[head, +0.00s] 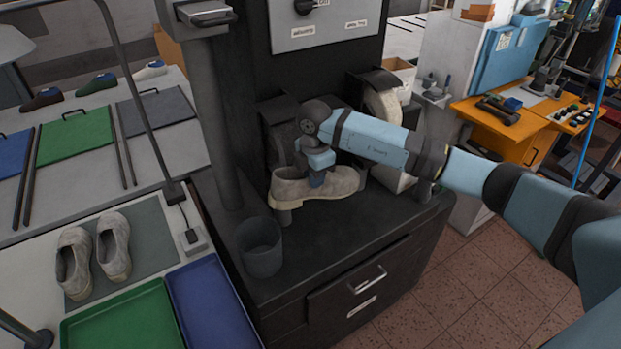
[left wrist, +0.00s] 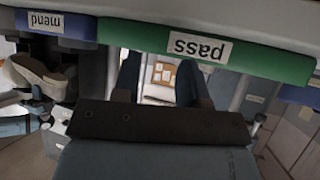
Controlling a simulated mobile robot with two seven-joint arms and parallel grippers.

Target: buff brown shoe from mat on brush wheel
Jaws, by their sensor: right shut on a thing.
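A grey-brown shoe (head: 318,187) is in my right gripper (head: 317,180), which is shut on it around its opening. The shoe is held roughly level over the dark machine bench, in front of the dark brush wheel (head: 283,142). I cannot tell whether it touches the wheel. A pale wheel (head: 384,108) is to the right, partly behind my right arm. Two similar shoes (head: 114,247) stand on a grey mat (head: 152,238) at the left. My left gripper (left wrist: 160,82) shows in the left wrist view, open and empty, close to the tray labelled "pass" (left wrist: 260,62).
A dark cup (head: 261,248) stands at the bench's front left. A green tray (head: 125,322) and a blue tray (head: 213,300) lie left of the machine. A dark post (head: 210,110) rises beside the bench. An orange workbench (head: 500,118) stands at the back right.

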